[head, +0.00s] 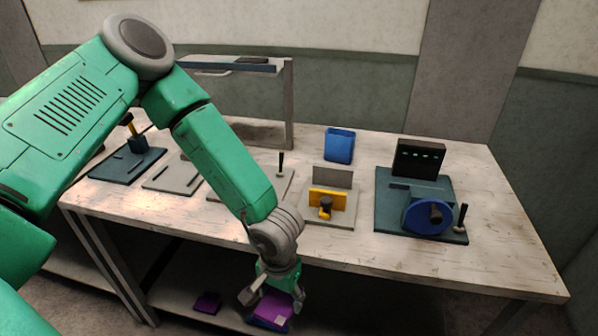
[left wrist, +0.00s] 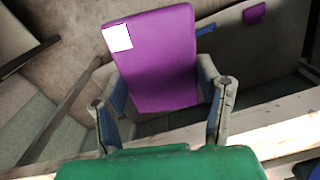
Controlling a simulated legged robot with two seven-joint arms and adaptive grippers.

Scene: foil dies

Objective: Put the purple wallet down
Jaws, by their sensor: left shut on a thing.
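The purple wallet (left wrist: 160,68) has a white square label near one corner. My left gripper (left wrist: 162,105) is shut on it, with a finger at each side edge in the left wrist view. In the head view the wallet (head: 271,308) hangs from my left gripper (head: 272,292) in front of the table's front edge, below the tabletop. Part of the wallet is hidden by the fingers. A second purple item (head: 207,302) lies on the lower shelf to the left; it also shows small in the left wrist view (left wrist: 254,13). My right gripper is not in view.
The worn white table (head: 465,270) carries several fixtures: a machine with a blue wheel (head: 428,217), a yellow clamp (head: 327,202), a blue bin (head: 340,145) and flat plates at left. A raised shelf (head: 232,65) stands at the back. The table's front strip is clear.

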